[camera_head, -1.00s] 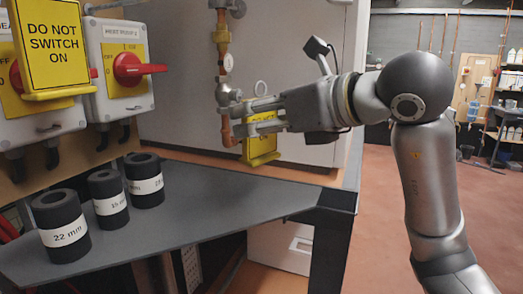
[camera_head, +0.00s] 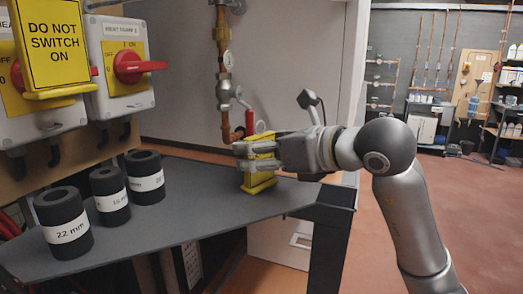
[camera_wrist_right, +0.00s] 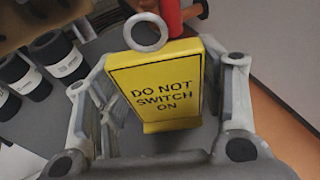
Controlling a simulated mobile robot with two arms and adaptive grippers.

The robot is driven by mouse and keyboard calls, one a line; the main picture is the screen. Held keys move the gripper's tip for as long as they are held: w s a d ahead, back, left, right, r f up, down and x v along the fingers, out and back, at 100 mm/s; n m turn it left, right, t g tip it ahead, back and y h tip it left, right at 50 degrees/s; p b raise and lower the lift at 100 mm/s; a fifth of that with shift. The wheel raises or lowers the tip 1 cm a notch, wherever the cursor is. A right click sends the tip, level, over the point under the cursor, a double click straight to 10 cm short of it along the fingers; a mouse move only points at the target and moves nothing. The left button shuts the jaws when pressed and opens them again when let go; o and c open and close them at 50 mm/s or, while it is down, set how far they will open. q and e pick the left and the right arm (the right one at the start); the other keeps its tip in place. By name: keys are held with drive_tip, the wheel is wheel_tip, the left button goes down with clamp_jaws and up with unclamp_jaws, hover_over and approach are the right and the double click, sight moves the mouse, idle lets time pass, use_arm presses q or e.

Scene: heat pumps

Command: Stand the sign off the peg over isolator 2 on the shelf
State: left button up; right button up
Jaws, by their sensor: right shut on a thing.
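A yellow sign (camera_head: 259,178) is in my right gripper (camera_head: 258,156), over the right part of the grey shelf (camera_head: 205,205). In the right wrist view the sign (camera_wrist_right: 158,82) reads "DO NOT SWITCH ON", with a ring at its top, and the gripper fingers are on both its sides. It looks upright, its base at or just above the shelf; I cannot tell if they touch. Isolator 2 (camera_head: 122,55), with a red handle, has no sign over it. Another yellow sign (camera_head: 53,42) hangs over the isolator at left. My left gripper is not in view.
Three black pipe-insulation pieces with white labels stand on the left of the shelf, the nearest marked 22 mm (camera_head: 62,228). A copper pipe with a valve (camera_head: 224,92) runs down behind the sign. The middle of the shelf is clear.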

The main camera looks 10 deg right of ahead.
drive_tip(key=shift+f, duration=0.2)
drive_tip(key=o, duration=0.8)
drive_tip(key=shift+r, duration=0.15)
drive_tip(key=shift+s+d+r, duration=0.1)
drive_tip(key=shift+r, duration=0.05)
drive_tip(key=b+v, duration=0.2)
drive_tip(key=v, duration=0.9)
drive_tip(key=shift+s+d+r, duration=0.1)
drive_tip(key=shift+s+d, duration=0.05)
drive_tip(key=shift+s, duration=0.2)
